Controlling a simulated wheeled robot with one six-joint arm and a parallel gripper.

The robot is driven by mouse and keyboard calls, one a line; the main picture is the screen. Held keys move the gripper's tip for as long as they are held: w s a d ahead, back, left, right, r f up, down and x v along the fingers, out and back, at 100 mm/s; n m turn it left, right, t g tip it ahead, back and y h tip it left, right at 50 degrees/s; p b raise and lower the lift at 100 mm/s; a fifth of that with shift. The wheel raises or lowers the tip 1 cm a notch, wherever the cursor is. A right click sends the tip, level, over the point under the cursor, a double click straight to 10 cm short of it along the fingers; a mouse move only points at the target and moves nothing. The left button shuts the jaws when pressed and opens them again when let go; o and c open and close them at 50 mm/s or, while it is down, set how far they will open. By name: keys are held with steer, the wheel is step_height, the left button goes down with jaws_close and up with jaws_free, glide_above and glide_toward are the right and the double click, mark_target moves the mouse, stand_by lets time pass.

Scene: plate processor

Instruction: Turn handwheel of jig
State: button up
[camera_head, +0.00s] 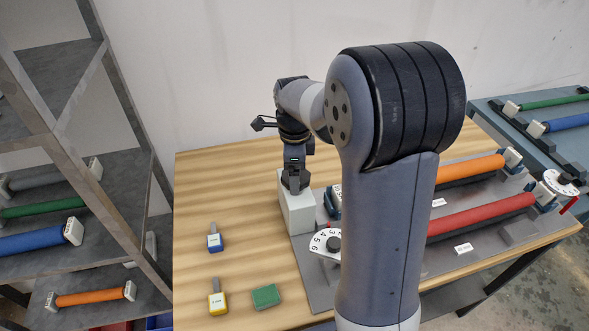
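The jig is a grey plate (490,250) on the wooden table, bearing an orange roller (470,168) and a red roller (482,214). A white numbered dial with a dark hub (326,243) sits at its left front, partly hidden by my arm. Another white dial with a red handle (562,183) sits at its right end. I cannot tell which one is the handwheel. My gripper (295,186) points down at the top of a white block (297,214) at the jig's left end. Its fingertips are dark and small; whether they touch the block or are open is unclear.
A blue-tagged tool (214,238), a yellow-tagged tool (217,298) and a green block (265,296) lie on the table's left front. A shelf with rollers (60,208) stands left. A blue-grey table (492,110) with green and blue rollers is right. The table's back left is clear.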

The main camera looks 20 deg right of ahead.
step_height(320, 180, up, 11)
steer(key=shift+f+b, duration=0.15)
steer(key=shift+b, duration=0.15)
steer(key=shift+f, duration=0.1)
step_height(320, 180, down, 11)
steer(key=shift+r+p, duration=0.1)
steer(key=shift+p, duration=0.2)
stand_by(0.3)
steer(key=shift+r, duration=0.1)
